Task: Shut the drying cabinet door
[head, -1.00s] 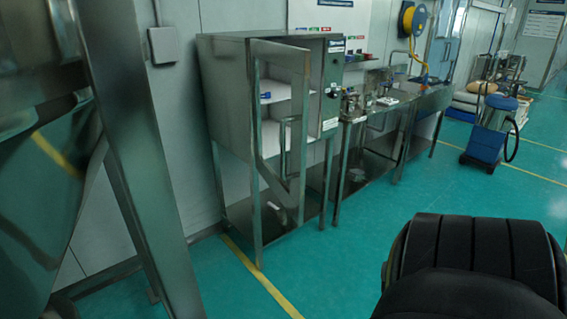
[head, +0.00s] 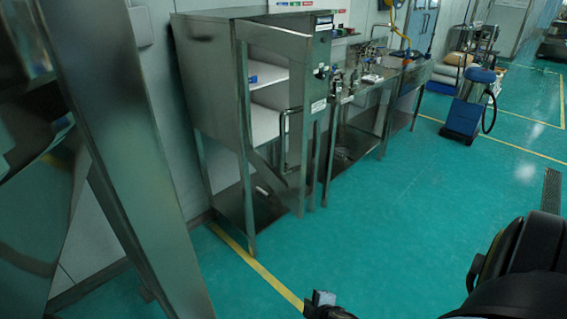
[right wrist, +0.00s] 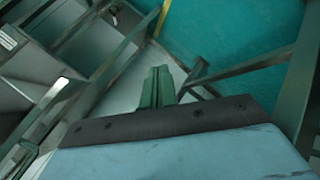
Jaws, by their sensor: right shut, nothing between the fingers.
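The drying cabinet (head: 206,80) is a steel box on legs against the wall at the left of the middle in the head view. Its steel-framed door (head: 271,177) stands open, swung out from the front, with white shelves visible behind it. The door's upright bar handle (head: 283,138) is near its outer edge. My right gripper (head: 323,298) is at the bottom edge of the head view, well in front of the door and apart from it. In the right wrist view its fingers (right wrist: 157,86) are shut and empty. My left gripper is out of view.
A steel bench (head: 378,88) with small equipment stands right of the cabinet. A blue wheeled unit (head: 467,108) stands farther back at the right. A large steel post (head: 110,170) fills the left. The green floor before the cabinet is clear.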

